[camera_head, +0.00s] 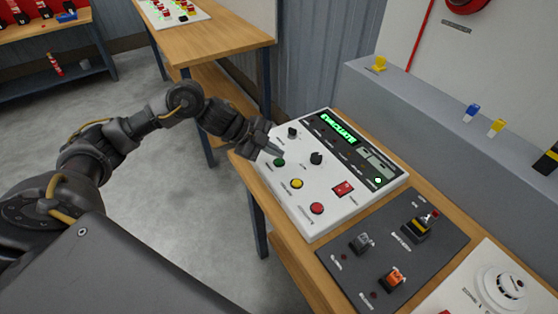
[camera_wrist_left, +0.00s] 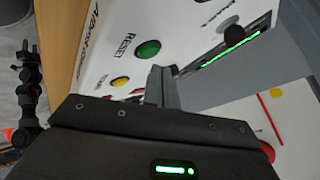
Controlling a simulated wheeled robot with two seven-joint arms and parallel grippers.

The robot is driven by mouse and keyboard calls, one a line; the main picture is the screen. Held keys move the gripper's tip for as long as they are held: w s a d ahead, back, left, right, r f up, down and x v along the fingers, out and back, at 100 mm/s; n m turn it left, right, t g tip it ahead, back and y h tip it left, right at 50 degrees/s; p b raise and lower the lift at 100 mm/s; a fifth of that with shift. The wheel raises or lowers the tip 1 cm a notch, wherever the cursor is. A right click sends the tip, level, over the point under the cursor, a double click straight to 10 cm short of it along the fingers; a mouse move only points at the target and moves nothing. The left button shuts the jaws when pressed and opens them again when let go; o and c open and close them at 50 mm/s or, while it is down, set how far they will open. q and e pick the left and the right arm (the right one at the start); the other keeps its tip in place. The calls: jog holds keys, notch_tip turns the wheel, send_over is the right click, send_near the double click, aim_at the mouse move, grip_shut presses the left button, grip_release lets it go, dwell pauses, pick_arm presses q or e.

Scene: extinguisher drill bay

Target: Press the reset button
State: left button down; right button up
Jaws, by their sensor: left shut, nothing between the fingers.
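The reset button is a round green button (camera_head: 279,162) near the left end of a white control panel (camera_head: 345,215) in the head view. In the left wrist view the green button (camera_wrist_left: 149,49) has the word RESET printed beside it. My left gripper (camera_head: 278,151) is shut and empty, with its tips over the panel close to the green button. In the left wrist view the shut fingers (camera_wrist_left: 161,78) end just below the button in the picture. I cannot tell how far the tips are above the panel. My right gripper is not in view.
A yellow button (camera_head: 297,184), a red button (camera_head: 317,208), a red switch (camera_head: 343,189) and black knobs (camera_head: 316,158) share the panel. A lit green display (camera_head: 339,129) reads EVACUATE. A dark switch plate (camera_head: 400,245) lies to the right. A grey ledge (camera_head: 430,100) rises behind.

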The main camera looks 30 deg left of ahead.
aim_at(275, 161)
pick_arm(q)
jog(key=shift+f, duration=0.1)
dwell(0.5)
jog(key=shift+f, duration=0.35)
jog(key=shift+f+b, duration=0.35)
jog(key=shift+f, duration=0.1)
dwell(0.6)
dwell(0.3)
jog(key=shift+r+p, duration=0.9)
jog(key=shift+p, duration=0.1)
notch_tip(275, 161, up, 5)
jog(key=p, duration=0.5)
